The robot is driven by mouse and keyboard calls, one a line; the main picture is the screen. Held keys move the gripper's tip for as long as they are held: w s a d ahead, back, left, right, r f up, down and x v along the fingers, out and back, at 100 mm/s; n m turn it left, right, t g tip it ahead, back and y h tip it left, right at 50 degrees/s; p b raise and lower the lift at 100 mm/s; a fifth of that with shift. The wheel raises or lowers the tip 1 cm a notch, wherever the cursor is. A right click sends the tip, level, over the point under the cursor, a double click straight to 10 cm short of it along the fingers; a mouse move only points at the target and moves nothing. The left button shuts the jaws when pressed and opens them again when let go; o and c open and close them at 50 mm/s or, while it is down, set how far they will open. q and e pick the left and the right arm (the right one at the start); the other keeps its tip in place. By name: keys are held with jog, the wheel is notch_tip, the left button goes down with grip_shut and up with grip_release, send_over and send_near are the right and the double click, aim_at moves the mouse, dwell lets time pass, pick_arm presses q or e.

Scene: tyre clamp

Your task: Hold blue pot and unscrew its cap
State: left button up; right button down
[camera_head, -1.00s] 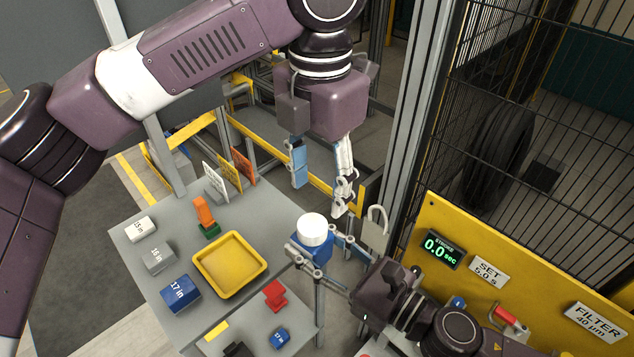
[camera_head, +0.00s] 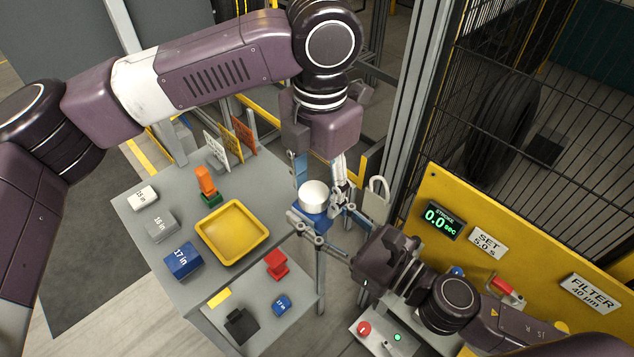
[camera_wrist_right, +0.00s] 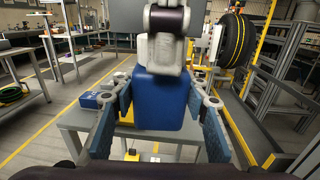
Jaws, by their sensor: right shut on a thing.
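The blue pot (camera_head: 310,217) with its white cap (camera_head: 314,195) is held upright near the right edge of the table. In the right wrist view the blue pot (camera_wrist_right: 158,105) stands between the two pads. My right gripper (camera_head: 318,222) is shut on the pot's body, one finger on each side. My left gripper (camera_head: 320,188) points down from above, its fingers apart around the cap; I see no clear grip on it.
A yellow panel (camera_head: 500,265) and wire fence are at right. A padlock (camera_head: 377,200) hangs close by.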

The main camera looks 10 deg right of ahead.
pick_arm(q)
jog(key=c, duration=1.1)
jog(key=n, duration=1.3)
jog(key=shift+n, duration=0.4)
jog(key=n, duration=0.4)
jog(key=shift+a+r+n, duration=0.1)
jog(key=shift+a+n, duration=0.05)
jog(key=shift+n, duration=0.25)
jog(key=n, duration=0.3)
pick_arm(e)
jog(key=shift+a, duration=0.1)
pick_arm(q)
jog(key=n, duration=0.6)
jog(key=shift+a, duration=0.15)
jog(key=n, duration=0.6)
jog(key=shift+a+n, duration=0.1)
jog(key=shift+n, duration=0.2)
pick_arm(e)
jog(key=shift+s, duration=0.1)
pick_arm(q)
jog(key=n, duration=0.6)
jog(key=shift+s, duration=0.1)
jog(key=n, duration=0.6)
jog(key=shift+r+n, duration=0.1)
jog(key=shift+n, duration=0.2)
jog(key=n, duration=0.6)
jog(key=shift+n, duration=0.4)
